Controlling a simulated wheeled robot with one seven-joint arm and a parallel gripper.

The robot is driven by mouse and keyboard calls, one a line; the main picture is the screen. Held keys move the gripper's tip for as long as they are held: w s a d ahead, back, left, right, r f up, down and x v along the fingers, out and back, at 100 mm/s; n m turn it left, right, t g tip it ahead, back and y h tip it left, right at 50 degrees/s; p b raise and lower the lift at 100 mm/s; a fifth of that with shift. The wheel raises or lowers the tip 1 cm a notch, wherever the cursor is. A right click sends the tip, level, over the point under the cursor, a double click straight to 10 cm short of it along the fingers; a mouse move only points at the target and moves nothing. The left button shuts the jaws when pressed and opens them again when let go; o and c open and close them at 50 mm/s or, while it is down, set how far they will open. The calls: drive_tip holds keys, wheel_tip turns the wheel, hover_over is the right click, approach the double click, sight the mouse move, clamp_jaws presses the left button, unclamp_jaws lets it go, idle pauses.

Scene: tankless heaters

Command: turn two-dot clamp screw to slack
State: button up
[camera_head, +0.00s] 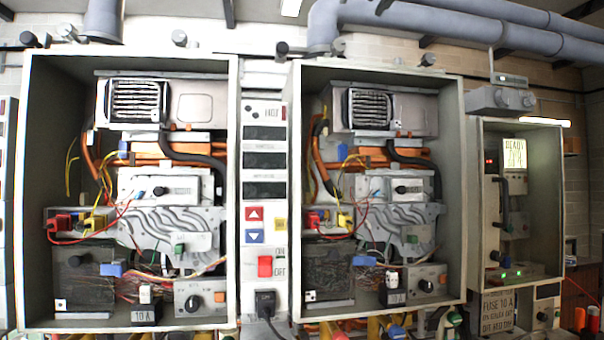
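Two open heater cabinets stand side by side, a left cabinet (30,200) and a right cabinet (456,200). I cannot tell which part is the two-dot clamp screw; any dot marks are too small to read. Small dark knobs sit on the grey modules, one in the left cabinet (160,191) and one in the right (401,189). Lower down are larger black dials, on the left (192,303) and on the right (426,285). Small white dotted plates show at the lower left of each cabinet (60,304) (310,296). My gripper is not in view.
A control panel (265,110) with displays and a red switch (265,266) stands between the cabinets. A smaller lit cabinet (482,200) is at right. Loose wires cross both cabinets. Thick pipes (440,22) run overhead. Several coloured items line the bottom edge.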

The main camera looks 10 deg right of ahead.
sight(340, 42)
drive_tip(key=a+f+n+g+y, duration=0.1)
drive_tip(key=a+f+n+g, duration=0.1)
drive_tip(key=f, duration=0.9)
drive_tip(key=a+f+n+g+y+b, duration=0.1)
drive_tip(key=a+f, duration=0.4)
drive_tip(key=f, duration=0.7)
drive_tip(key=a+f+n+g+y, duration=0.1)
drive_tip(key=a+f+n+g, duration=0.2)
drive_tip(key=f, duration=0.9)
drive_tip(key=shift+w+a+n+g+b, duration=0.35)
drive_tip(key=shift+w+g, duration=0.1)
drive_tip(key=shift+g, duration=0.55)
